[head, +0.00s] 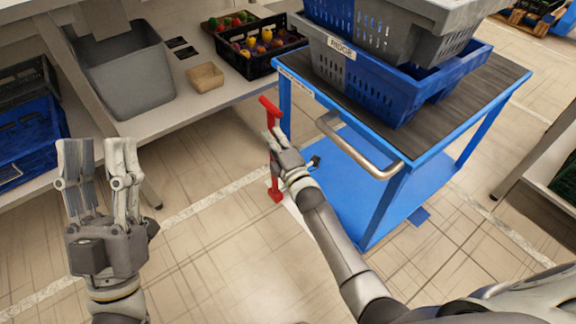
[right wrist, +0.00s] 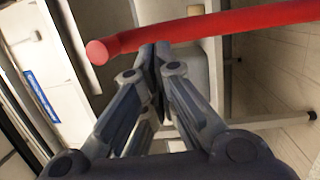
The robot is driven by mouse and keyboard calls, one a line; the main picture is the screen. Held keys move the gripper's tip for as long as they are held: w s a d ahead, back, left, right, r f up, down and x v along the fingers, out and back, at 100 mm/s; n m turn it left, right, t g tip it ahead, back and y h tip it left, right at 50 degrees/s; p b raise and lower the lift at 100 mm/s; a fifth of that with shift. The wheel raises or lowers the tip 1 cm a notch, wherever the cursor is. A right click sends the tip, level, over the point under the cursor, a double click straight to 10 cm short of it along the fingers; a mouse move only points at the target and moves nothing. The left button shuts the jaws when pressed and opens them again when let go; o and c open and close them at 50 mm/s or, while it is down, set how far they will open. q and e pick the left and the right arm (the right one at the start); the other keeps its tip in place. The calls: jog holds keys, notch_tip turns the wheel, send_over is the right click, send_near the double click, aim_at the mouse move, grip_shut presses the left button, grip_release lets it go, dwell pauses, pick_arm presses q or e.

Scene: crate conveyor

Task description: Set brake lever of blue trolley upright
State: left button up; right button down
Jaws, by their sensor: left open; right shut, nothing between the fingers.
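The blue trolley (head: 350,190) stands right of centre in the head view, with a metal push handle (head: 370,160). A red brake lever (head: 269,107) shows at its near left corner, with a red lower part (head: 275,190) near the floor. My right gripper (head: 275,137) covers the middle of the lever, so its exact tilt is hard to tell. In the right wrist view, the shut, empty fingers (right wrist: 157,50) end right by a red bar (right wrist: 205,29) of the lever; contact is unclear. My left gripper (head: 97,165) is open and empty, over the floor at left.
Grey and blue crates (head: 375,85) are stacked on the trolley. A shelf table (head: 160,122) at the left bears a grey bin (head: 127,75), a small tan box (head: 205,77) and a black produce crate (head: 252,65). Floor (head: 215,240) between my arms is clear.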

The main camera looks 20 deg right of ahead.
pick_arm(q)
jog(key=w+f+g+y+p, duration=0.1)
jog(key=w+f+g, duration=0.1)
jog(key=f+g, duration=0.2)
jog(key=w+f+g+y+p, duration=0.2)
jog(key=f+g, duration=0.2)
jog(key=f, duration=0.5)
jog(key=shift+w+a+g, duration=0.15)
jog(key=shift+w+g, duration=0.2)
jog(key=shift+g, duration=0.05)
pick_arm(e)
jog(key=s+d, duration=0.2)
jog(key=s, duration=0.9)
jog(key=shift+s, duration=0.1)
jog(key=shift+r, duration=0.1)
